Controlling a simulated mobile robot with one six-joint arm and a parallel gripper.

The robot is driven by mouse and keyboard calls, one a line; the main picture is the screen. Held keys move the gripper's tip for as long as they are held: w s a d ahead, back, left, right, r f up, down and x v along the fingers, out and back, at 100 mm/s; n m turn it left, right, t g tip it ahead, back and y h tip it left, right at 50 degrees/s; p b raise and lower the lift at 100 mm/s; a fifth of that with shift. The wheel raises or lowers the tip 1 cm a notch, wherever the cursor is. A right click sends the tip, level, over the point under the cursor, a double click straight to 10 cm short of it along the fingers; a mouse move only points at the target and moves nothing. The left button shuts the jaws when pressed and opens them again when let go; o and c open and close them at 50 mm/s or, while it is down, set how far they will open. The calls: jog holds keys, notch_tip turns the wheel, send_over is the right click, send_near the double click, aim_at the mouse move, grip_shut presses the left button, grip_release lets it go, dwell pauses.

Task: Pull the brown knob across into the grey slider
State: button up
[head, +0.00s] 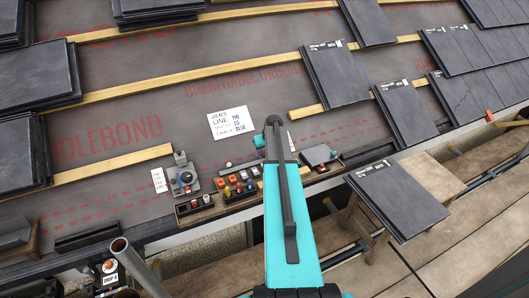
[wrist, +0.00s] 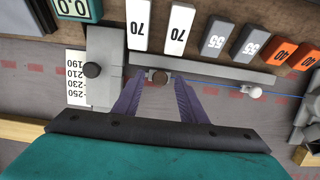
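In the wrist view a small round brown knob (wrist: 159,76) sits at the near edge of a long grey bar. My gripper (wrist: 158,86) has its two purple fingers either side of this knob, with gaps visible between the fingers and the knob. A grey slider block (wrist: 104,48) with a dark round knob (wrist: 92,70) stands to the left, apart from the brown knob. In the head view my turquoise arm reaches up the roof and hides the brown knob and the fingertips.
A number scale (wrist: 76,82) lies beside the slider. Blocks marked 70 (wrist: 177,30), 55 (wrist: 214,38) and 40 (wrist: 275,52) stand beyond the bar. A white knob (wrist: 250,92) sits on a blue line to the right. Slates (head: 333,75) and battens (head: 110,163) cover the roof.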

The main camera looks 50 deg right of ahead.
grip_shut()
jog(key=shift+w, duration=0.15)
dwell(0.4)
